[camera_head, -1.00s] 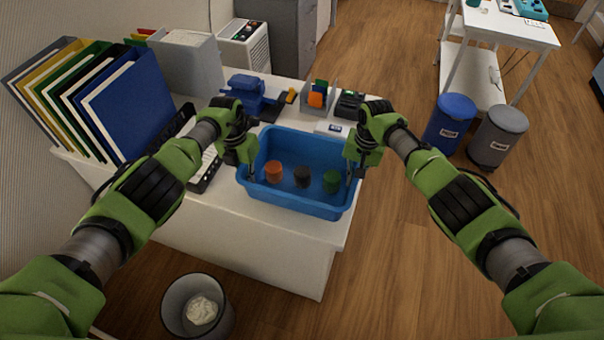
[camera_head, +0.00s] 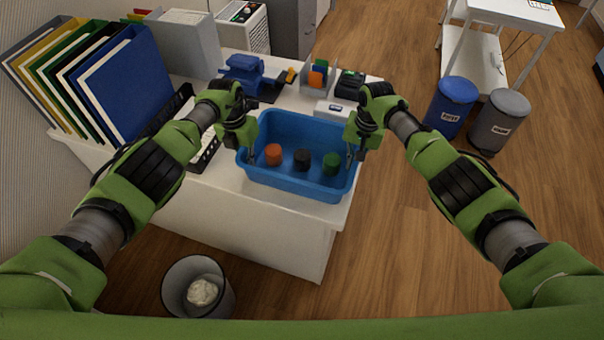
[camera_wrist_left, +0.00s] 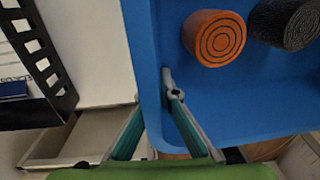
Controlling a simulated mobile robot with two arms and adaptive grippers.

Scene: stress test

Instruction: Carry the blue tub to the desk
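The blue tub (camera_head: 295,184) is at the front right corner of the white desk (camera_head: 240,215), upright, its right end near the desk's edge. I cannot tell whether it rests on the top or hangs just above it. Inside stand an orange (camera_head: 273,154), a black (camera_head: 302,159) and a green cylinder (camera_head: 331,163). My left gripper (camera_head: 252,157) is shut on the tub's left wall; in the left wrist view its fingers (camera_wrist_left: 153,90) straddle the wall. My right gripper (camera_head: 354,155) is at the right wall, its fingers apparently clamped over it, partly hidden.
Binders (camera_head: 120,85), a black letter tray (camera_head: 205,150), a blue hole punch (camera_head: 252,75) and a card reader (camera_head: 349,84) stand on the desk. A wastebasket (camera_head: 180,282) is at its front. Blue (camera_head: 452,103) and grey bins (camera_head: 497,122) stand right; floor between is clear.

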